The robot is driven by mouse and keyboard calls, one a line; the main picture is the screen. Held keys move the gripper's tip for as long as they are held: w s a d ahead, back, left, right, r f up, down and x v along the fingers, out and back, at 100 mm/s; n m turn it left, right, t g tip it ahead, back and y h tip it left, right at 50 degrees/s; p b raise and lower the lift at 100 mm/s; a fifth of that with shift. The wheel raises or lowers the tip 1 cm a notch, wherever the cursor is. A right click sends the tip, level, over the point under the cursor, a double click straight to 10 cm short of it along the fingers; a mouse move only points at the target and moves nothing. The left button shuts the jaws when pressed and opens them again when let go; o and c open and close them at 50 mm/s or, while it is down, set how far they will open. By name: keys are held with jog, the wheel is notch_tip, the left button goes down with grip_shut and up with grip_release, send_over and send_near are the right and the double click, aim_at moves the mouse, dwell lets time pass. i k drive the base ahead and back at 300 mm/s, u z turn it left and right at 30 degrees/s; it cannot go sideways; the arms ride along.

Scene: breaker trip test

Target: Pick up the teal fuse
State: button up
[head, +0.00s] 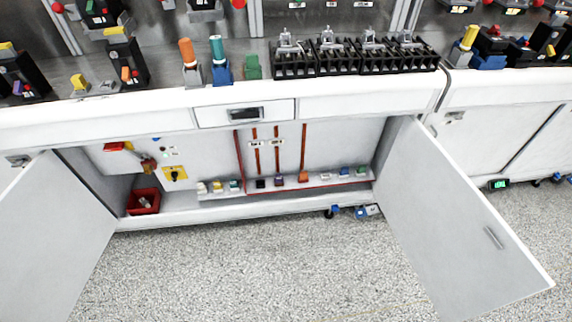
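A teal upright cylinder (217,48) stands in a blue holder (221,73) on the bench top, left of centre. Inside the open cabinet below, a small piece with a teal part (235,185) sits at the right end of a short row on a white ledge. The picture does not make clear which of these is the teal fuse. My gripper is not in view.
An orange cylinder (187,50) in a grey holder and a green block (252,67) flank the teal cylinder. A black rack (350,60) stands to the right. Open cabinet doors (450,220) (55,235) project forward, with clear speckled floor between. A red bin (143,202) sits inside.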

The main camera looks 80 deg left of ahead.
aim_at(234, 184)
jog(key=z, duration=0.1)
jog(key=i, duration=1.05)
jog(key=u, duration=2.7)
jog(key=i, duration=0.2)
jog(key=u, duration=1.75)
jog(key=k, duration=0.45)
jog(key=u, duration=0.4)
jog(key=i, duration=1.2)
jog(key=z, duration=0.1)
